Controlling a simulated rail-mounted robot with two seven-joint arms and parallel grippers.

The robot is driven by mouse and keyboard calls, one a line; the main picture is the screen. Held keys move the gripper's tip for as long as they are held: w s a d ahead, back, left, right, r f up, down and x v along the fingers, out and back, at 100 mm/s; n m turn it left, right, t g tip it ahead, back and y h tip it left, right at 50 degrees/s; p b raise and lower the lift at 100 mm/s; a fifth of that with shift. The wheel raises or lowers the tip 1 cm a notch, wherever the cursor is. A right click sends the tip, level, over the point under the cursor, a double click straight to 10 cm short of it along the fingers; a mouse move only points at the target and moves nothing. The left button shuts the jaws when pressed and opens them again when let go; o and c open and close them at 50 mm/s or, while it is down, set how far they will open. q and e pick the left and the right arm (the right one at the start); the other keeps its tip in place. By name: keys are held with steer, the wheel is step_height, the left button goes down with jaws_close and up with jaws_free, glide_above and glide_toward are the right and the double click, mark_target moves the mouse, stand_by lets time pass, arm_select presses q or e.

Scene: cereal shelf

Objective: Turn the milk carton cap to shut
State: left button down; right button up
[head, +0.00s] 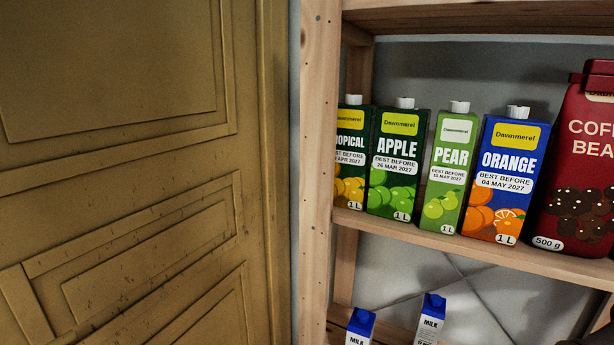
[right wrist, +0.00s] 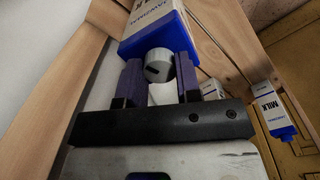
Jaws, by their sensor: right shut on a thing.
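In the right wrist view a milk carton (right wrist: 150,45) with a blue top and white body shows at the top of the picture. Its round white cap (right wrist: 157,66) has a dark slot-like mark and sits between the two purple-grey fingers of my right gripper (right wrist: 159,72). The gripper is shut on the cap. In the head view two blue-topped milk cartons, one at left (head: 360,326) and one at right (head: 431,319), stand on the lower shelf, cut off by the bottom edge. I cannot tell which carton is held. My left gripper is not in view.
The upper shelf (head: 480,250) holds tropical, apple (head: 398,165), pear (head: 446,170) and orange (head: 500,180) juice cartons and a red coffee bag (head: 582,165). A wooden post (head: 318,170) and a brown door (head: 120,170) stand left. Another milk carton (right wrist: 265,105) shows at right in the wrist view.

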steer(key=shift+s+a+r+m, duration=0.15)
steer(key=shift+s+r+m, duration=0.15)
steer(key=shift+m, duration=0.1)
